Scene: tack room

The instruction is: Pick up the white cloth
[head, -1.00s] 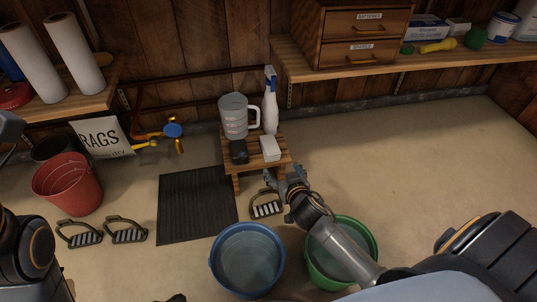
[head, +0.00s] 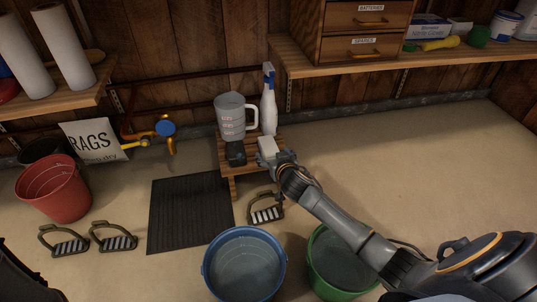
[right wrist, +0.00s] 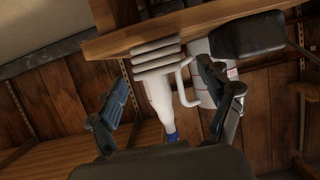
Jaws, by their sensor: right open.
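The white cloth (head: 267,146) is a small folded stack on the right side of a low wooden stool (head: 226,171). In the right wrist view, the cloth (right wrist: 156,58) shows as several white layers at the stool's edge. My right gripper (head: 277,159) is at the near side of the cloth and covers part of it in the head view. In the right wrist view, its two fingers (right wrist: 165,95) are spread apart with nothing held, and the cloth lies ahead between them. I cannot tell whether they touch it. My left gripper is not in view.
A measuring jug (head: 231,117), a white spray bottle (head: 269,100) and a dark box (head: 236,154) share the stool. A stirrup (head: 266,209), a blue bucket (head: 244,265) and a green bucket (head: 338,265) are on the floor in front. The floor at right is clear.

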